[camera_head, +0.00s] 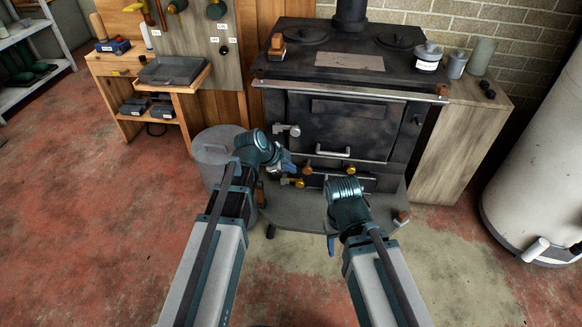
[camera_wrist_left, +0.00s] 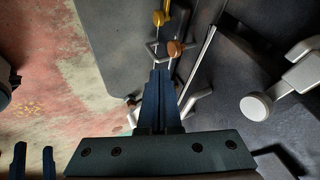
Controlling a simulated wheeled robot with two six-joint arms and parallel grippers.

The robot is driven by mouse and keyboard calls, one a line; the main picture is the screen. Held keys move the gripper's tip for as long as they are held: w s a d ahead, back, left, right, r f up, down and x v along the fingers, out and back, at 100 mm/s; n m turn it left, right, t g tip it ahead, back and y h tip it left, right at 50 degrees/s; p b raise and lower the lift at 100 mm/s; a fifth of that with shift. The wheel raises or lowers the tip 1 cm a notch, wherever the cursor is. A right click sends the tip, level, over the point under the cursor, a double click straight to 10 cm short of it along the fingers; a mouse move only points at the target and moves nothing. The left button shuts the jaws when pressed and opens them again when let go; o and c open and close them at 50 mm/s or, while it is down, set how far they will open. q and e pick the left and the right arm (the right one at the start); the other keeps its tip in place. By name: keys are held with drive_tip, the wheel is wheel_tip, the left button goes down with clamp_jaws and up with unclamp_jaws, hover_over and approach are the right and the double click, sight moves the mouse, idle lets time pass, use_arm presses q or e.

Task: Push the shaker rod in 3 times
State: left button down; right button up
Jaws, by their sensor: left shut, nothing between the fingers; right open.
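In the left wrist view the copper knob (camera_wrist_left: 176,48) is just beyond my fingertips, and the yellow knob (camera_wrist_left: 160,17) is farther off. My left gripper (camera_head: 288,165) is shut and empty, close to the knobs, with no clear contact; its closed fingers show in the wrist view (camera_wrist_left: 160,74). My right gripper (camera_head: 331,245) is open, low before the stove, partly hidden by its wrist.
A grey lidded bin (camera_head: 212,150) stands left of the stove, beside my left arm. A dark floor plate (camera_head: 300,212) lies before the stove. A wooden cabinet (camera_head: 460,140) and a white tank (camera_head: 540,170) are at the right. The front floor is open.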

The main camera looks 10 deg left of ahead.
sight(308, 169)
use_arm(q)
drive_tip(key=shift+s, duration=0.1)
drive_tip(key=s, duration=0.2)
drive_tip(key=shift+s+r, duration=0.1)
drive_tip(key=shift+s, duration=0.3)
drive_tip(key=w+d+f+b, duration=0.3)
drive_tip(key=w+f+b, duration=0.4)
drive_tip(key=w+f, duration=0.1)
drive_tip(key=shift+w+d+b, duration=0.3)
drive_tip(key=shift+w+b, duration=0.1)
idle(0.4)
